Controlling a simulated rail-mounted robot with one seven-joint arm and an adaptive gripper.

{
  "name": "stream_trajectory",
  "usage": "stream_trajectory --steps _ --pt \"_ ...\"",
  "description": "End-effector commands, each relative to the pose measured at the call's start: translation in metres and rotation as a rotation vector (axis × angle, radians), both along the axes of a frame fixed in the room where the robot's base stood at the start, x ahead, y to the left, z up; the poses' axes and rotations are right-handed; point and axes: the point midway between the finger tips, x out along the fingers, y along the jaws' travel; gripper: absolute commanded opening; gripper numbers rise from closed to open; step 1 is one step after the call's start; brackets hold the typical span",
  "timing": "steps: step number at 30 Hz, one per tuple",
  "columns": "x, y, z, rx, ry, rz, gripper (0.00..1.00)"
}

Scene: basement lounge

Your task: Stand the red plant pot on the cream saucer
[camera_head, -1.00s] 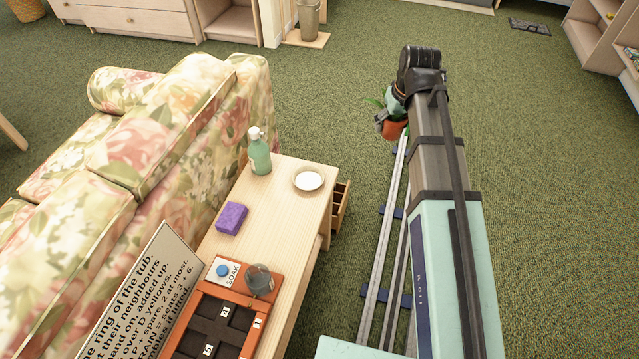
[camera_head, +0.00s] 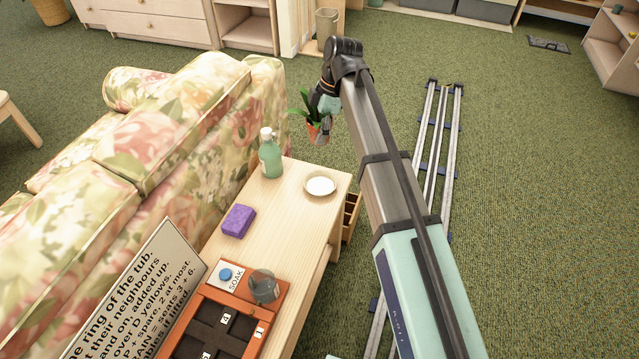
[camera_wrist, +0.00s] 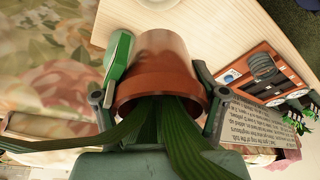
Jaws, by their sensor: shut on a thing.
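The red plant pot (camera_head: 314,133) holds a leafy green plant and hangs beyond the far end of the wooden table in the head view. My gripper (camera_head: 323,130) is shut on it. In the wrist view the pot (camera_wrist: 160,68) sits between the two fingers of my gripper (camera_wrist: 158,95), with its leaves toward the camera. The cream saucer (camera_head: 320,184) lies empty on the table near its far right corner. The pot is apart from the saucer, farther back in the head view.
A green bottle (camera_head: 270,155) stands left of the saucer, and a purple sponge (camera_head: 238,221) lies nearer. A floral sofa (camera_head: 165,130) runs along the left.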

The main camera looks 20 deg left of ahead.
Motion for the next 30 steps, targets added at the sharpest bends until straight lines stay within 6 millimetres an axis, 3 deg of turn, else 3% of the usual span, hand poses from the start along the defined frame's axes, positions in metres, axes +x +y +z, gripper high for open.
stream_trajectory --steps 18,30 --pt "-0.001 -0.001 -0.134 0.0 0.002 0.001 0.25" --pt "0.0 -0.001 -0.166 -0.001 0.001 0.001 0.25"
